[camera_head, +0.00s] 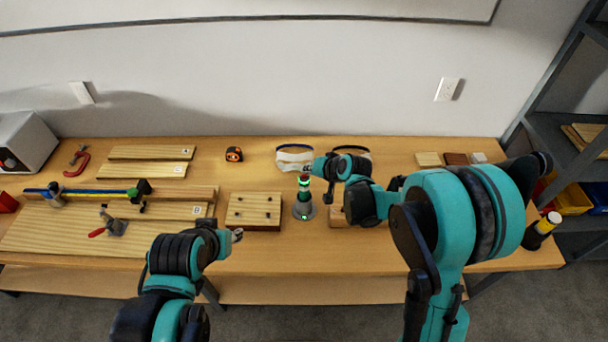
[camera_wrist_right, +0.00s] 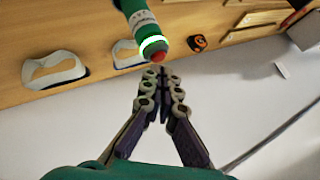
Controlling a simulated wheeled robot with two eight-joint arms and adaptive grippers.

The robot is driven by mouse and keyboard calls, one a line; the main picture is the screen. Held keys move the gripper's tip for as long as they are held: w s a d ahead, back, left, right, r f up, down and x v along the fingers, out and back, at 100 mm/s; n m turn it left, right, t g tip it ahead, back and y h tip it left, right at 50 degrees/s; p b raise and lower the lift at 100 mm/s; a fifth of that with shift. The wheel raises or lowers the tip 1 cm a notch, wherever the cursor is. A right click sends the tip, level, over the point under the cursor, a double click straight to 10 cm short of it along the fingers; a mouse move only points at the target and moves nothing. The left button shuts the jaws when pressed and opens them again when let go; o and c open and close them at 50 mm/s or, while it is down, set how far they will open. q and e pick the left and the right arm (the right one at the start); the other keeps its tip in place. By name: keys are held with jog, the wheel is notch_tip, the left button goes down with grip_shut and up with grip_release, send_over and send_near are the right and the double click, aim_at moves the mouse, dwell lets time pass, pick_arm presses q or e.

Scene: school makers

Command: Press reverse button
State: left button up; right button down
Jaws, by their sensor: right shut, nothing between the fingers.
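A green and dark upright tool (camera_head: 304,188) stands on a grey base with a small green light, in the middle of the bench. In the right wrist view the tool (camera_wrist_right: 140,25) has a glowing green ring and a red button-like end. No label marking reverse is readable. My right gripper (camera_head: 309,169) is at the top of the tool. In the wrist view its closed fingertips (camera_wrist_right: 158,73) are empty and very close to the red end; contact is unclear. My left gripper (camera_head: 238,235) is near the bench's front edge, away from the tool; its jaws are too small to read.
A wooden block with holes (camera_head: 254,209) is left of the tool; another is partly hidden behind my right arm. Boards, clamps and a tape measure (camera_head: 234,154) lie further left. A dark bottle-like object (camera_head: 541,231) stands far right.

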jog(key=shift+r+p, duration=2.1)
jog(key=shift+r, duration=0.95)
jog(key=shift+f, duration=0.1)
jog(key=s+d+f+h+b, duration=0.1)
jog(key=s+d+b, duration=0.3)
jog(key=s, duration=0.5)
jog(key=s+d+f+n+h+b, duration=0.1)
jog(key=s+d+f+h+b, duration=0.1)
jog(key=s+d+b, duration=0.2)
jog(key=s+d+f+h+b, duration=0.1)
jog(key=s+d+b, duration=0.4)
jog(key=s, duration=0.9)
jog(key=d+h, duration=0.1)
jog(key=d, duration=0.2)
jog(key=shift+s+d+f+n, duration=0.2)
jog(key=shift+s+f+n, duration=0.05)
jog(key=shift+s+n, duration=0.15)
